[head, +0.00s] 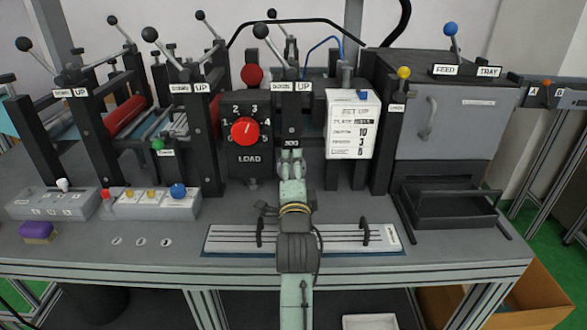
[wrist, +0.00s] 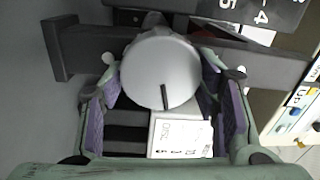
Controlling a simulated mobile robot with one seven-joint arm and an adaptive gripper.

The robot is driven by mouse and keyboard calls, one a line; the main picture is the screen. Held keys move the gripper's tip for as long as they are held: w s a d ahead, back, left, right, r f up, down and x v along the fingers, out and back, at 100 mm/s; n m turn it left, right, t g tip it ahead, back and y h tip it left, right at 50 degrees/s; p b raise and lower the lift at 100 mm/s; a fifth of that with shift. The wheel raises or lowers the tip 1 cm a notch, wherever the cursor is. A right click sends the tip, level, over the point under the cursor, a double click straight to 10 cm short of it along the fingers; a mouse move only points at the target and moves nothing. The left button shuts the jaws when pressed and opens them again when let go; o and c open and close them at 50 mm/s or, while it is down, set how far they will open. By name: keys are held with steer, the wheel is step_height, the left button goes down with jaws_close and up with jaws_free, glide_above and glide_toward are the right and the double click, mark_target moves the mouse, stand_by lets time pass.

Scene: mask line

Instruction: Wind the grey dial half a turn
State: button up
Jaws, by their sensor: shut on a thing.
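The grey dial (wrist: 150,70) is a round pale disc in the middle of the wrist view, with a black pointer line aimed downward in that picture. My gripper (wrist: 160,80) has its purple-lined fingers closed on it, one at each side. In the head view my gripper (head: 291,168) is up against the front of the dark machine, under a small number label (head: 291,143). The dial cannot be made out there, as my gripper covers that spot.
A red numbered knob (head: 244,130) marked LOAD sits to the left. A white set-up card (head: 351,125) hangs to the right. A grey feed box (head: 448,105) stands farther right. A slotted plate with two black handles (head: 225,238) lies under my arm. A button box (head: 155,204) is left.

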steer(key=m, duration=0.5)
steer(key=shift+h, duration=0.4)
steer(key=o, duration=1.1)
steer(key=shift+s+f, duration=0.15)
steer(key=shift+s, duration=1.75)
steer(key=shift+s+f, duration=0.1)
steer(key=shift+s, duration=1.75)
steer(key=shift+o, duration=0.2)
